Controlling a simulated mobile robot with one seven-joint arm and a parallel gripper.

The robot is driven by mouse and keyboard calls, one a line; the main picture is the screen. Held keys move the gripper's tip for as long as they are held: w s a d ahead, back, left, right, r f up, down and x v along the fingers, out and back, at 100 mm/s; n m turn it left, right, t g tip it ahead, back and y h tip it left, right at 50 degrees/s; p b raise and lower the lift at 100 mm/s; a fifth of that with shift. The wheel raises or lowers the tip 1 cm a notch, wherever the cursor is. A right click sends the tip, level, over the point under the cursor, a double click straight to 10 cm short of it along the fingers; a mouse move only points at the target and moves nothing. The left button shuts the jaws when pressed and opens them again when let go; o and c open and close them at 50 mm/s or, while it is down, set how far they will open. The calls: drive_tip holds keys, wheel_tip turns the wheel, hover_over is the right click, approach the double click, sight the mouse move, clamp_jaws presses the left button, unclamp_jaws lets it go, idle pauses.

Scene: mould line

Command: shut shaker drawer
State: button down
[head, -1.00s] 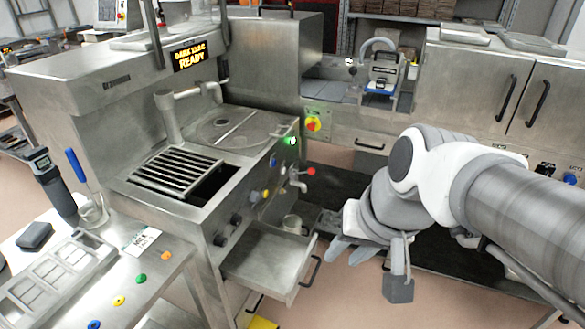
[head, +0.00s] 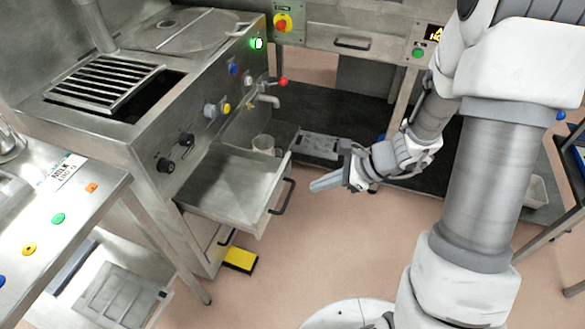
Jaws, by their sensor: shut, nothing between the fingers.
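The shaker drawer (head: 238,187) is a steel tray-like drawer pulled out from the front of the steel machine (head: 150,140). Its dark bar handle (head: 284,196) is on its right-hand front face. My gripper (head: 324,183) is shut and empty, its grey fingers pointing left toward the drawer front. It appears a short way to the right of the handle, with a visible gap in the picture.
A yellow pedal (head: 240,260) lies on the floor below the drawer. A red-tipped tap (head: 268,93) juts from the machine above it. A table with coloured buttons (head: 58,218) stands at the left. The floor (head: 290,265) before the drawer is clear.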

wheel_tip(320, 180, down, 4)
drive_tip(key=w+d+m, duration=0.2)
drive_tip(key=b, duration=0.4)
approach(273, 197)
drive_tip(key=x, duration=0.5)
drive_tip(key=shift+s+d+f, duration=0.1)
drive_tip(key=shift+d+f, duration=0.15)
drive_tip(key=shift+f, duration=0.3)
drive_tip(key=shift+w+a, duration=0.25)
drive_tip(key=shift+a, duration=0.25)
drive_tip(key=w+a, duration=0.3)
drive_tip(key=a, duration=0.4)
drive_tip(key=w+a, duration=0.2)
drive_tip(key=a, duration=0.6)
drive_tip(key=w+a, duration=0.3)
drive_tip(key=a, duration=0.5)
drive_tip(key=shift+w+b, duration=0.3)
drive_tip(key=shift+w+a+r, duration=0.1)
drive_tip(key=shift+a+r, duration=0.05)
drive_tip(key=shift+a, duration=0.15)
